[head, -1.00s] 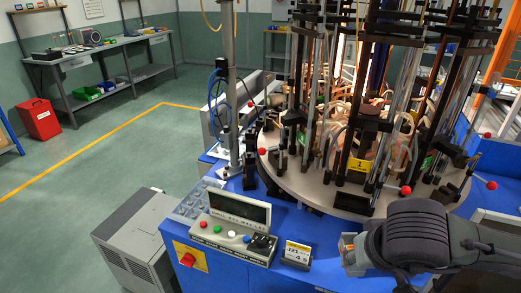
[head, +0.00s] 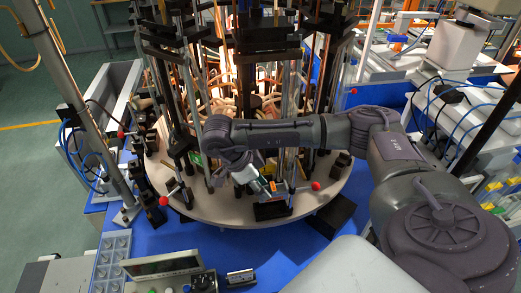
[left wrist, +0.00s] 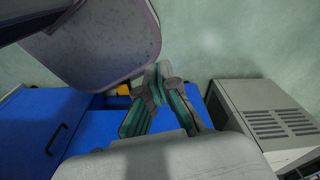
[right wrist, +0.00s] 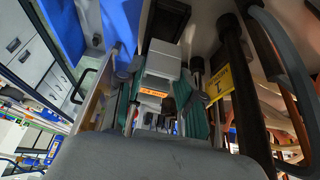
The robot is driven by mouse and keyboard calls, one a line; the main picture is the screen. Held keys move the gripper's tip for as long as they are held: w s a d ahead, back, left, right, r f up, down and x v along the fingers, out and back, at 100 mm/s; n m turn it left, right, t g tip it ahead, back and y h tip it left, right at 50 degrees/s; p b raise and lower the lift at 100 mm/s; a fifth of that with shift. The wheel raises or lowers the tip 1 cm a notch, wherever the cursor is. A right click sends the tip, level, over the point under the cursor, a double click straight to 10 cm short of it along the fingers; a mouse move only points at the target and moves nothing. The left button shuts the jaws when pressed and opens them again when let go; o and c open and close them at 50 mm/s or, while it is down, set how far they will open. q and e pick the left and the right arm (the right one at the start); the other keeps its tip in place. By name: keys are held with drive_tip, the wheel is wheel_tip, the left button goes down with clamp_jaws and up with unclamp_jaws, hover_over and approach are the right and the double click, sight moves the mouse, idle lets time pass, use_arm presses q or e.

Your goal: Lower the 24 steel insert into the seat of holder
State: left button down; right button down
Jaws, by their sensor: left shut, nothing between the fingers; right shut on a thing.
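My right gripper (head: 262,188) is over the front part of the round turntable (head: 225,212), among the upright rods. In the right wrist view its teal fingers (right wrist: 155,108) are shut on the steel insert (right wrist: 163,60), a grey block with an orange tag. The insert's lower end and the seat are hard to make out. A black block (head: 272,211), perhaps part of the holder, stands on the turntable just below the gripper. My left gripper (left wrist: 158,78) is shut and empty, away from the turntable; it is outside the head view.
Rods and black clamps (head: 262,45) crowd the turntable's middle. Red ball knobs (head: 316,186) stick out at its rim. A yellow label (right wrist: 218,82) is right of the insert in the right wrist view. A display console (head: 160,265) stands at the front left.

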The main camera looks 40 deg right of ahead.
sight(260, 201)
drive_tip(key=shift+a+f, duration=0.2)
drive_tip(key=shift+a, duration=0.15)
drive_tip(key=shift+s+f+b, duration=0.1)
drive_tip(key=shift+f+b, duration=0.1)
drive_tip(key=shift+b, duration=0.1)
drive_tip(key=shift+d+f+b, duration=0.2)
drive_tip(key=shift+f+b, duration=0.2)
drive_tip(key=shift+f, duration=0.4)
use_arm(q)
drive_tip(key=shift+a+f+b, duration=0.25)
drive_tip(key=shift+f+b, duration=0.15)
drive_tip(key=shift+f, duration=0.75)
use_arm(e)
drive_tip(key=shift+a+f, duration=0.1)
drive_tip(key=shift+f, duration=0.6)
use_arm(q)
drive_tip(key=shift+s+a, duration=0.1)
drive_tip(key=shift+a, duration=0.2)
drive_tip(key=shift+f+b, duration=0.35)
drive_tip(key=shift+f, duration=0.05)
